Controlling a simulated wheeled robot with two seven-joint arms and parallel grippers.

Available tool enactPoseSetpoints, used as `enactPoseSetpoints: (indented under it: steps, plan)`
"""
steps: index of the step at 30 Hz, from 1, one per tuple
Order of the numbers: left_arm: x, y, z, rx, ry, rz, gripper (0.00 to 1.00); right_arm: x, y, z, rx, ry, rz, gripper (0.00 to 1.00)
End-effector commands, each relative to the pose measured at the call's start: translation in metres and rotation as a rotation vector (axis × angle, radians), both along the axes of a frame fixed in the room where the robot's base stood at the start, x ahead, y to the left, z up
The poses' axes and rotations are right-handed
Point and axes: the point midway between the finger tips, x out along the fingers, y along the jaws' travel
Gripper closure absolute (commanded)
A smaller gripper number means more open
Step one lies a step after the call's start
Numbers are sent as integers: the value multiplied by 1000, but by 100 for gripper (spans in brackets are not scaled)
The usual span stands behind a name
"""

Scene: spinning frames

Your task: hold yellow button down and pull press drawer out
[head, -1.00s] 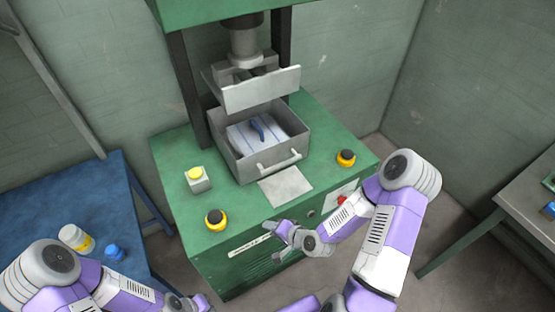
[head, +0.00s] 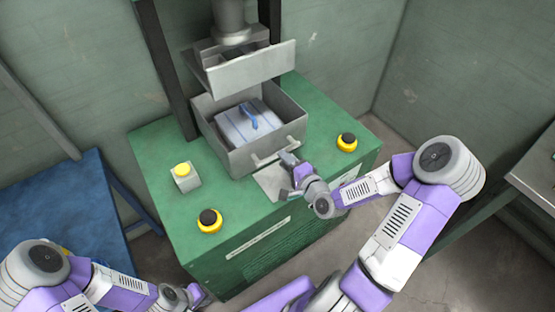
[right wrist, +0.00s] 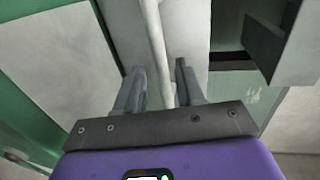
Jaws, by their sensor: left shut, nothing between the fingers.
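The press drawer (head: 283,136) is a grey metal tray at the press, with a light bar handle (head: 270,156) on its front. The yellow button (head: 182,169) sits on a small grey box on the green press top, left of the drawer. My right gripper (head: 289,163) is at the drawer handle. In the right wrist view the handle bar (right wrist: 157,40) runs between the two open fingers (right wrist: 160,82), with small gaps seen beside it. My left gripper (head: 197,296) is shut and empty, low in front of the press, away from the yellow button.
A folded striped cloth with a blue handle (head: 250,120) lies in the drawer. Two black knobs on yellow rings (head: 209,219) (head: 347,141) stand on the press top. A grey guard plate (head: 245,70) hangs above the drawer. A blue table (head: 60,200) is at left.

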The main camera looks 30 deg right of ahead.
Motion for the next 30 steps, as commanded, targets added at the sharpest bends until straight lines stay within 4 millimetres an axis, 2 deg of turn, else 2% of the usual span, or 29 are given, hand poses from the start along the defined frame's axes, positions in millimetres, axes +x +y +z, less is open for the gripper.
enactPoseSetpoints:
  steps: [1, 3, 7, 12, 19, 27, 30]
  plan:
    - [0, 0, -4, 0, 0, 0, 100, 12, 2, -3, 3, -5, 3, 62]
    - [0, 0, -5, 0, -1, 0, 100, 23, 3, -5, 4, -4, 2, 62]
    - [0, 0, -8, 0, -1, 0, 100, 37, 4, -7, 3, -2, 2, 62]
    - [0, 0, -9, 0, -1, 0, 100, 44, 4, -8, 3, -1, -1, 62]
    - [0, 0, -9, 0, -1, 0, 100, 45, 4, -8, 2, 0, 0, 62]
    - [0, 0, -9, 0, -1, 0, 100, 44, 4, -8, 2, 0, 0, 100]
    - [0, 0, -9, 0, -1, 0, 100, 44, 4, -8, 2, 0, 0, 100]
